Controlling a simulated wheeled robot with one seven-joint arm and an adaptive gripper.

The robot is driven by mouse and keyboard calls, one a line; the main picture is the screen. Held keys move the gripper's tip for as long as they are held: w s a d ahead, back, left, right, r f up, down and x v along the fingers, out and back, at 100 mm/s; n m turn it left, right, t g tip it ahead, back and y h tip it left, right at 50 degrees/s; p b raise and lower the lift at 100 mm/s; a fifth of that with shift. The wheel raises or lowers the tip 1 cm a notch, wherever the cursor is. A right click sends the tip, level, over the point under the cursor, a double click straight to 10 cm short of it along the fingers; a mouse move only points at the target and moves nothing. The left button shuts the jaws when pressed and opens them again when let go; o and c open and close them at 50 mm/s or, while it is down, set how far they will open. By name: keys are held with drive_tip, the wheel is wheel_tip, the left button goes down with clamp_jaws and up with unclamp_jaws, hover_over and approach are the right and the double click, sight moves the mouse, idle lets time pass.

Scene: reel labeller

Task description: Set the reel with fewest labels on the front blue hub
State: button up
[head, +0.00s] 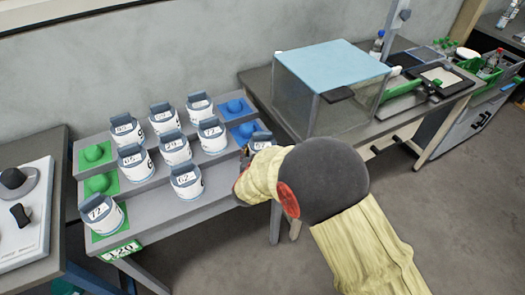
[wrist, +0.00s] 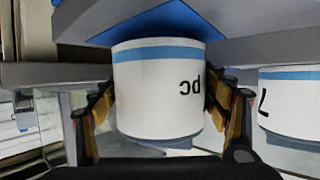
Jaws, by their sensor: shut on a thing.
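My gripper (wrist: 160,108) is shut on a white reel (wrist: 150,85) with a blue band, its fingers on both sides. In the head view the held reel (head: 261,141) shows only its grey-blue top and part of a label at the rack's right end; my arm hides the rest. In the wrist view a blue pad (wrist: 165,18) lies right against the reel's end; I cannot tell whether they touch. Its hub is hidden. Two bare blue hubs (head: 235,107) (head: 245,129) show on the rear and middle steps. The count on the held reel is not readable.
The grey stepped rack (head: 150,221) carries several numbered reels (head: 186,182). One reel (head: 103,214) stands on the front green pad; two green hubs (head: 95,153) (head: 101,184) are bare. A clear box with a blue top (head: 333,66) stands close behind, right of the rack.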

drive_tip(key=shift+f+b, duration=0.35)
drive_tip(key=shift+f, duration=0.25)
idle(0.5)
drive_tip(key=o, duration=1)
drive_tip(key=shift+p+v, duration=1.1)
drive_tip(key=shift+v, duration=0.7)
drive_tip(key=shift+p+v, duration=2.1)
drive_tip(key=shift+v, duration=1.6)
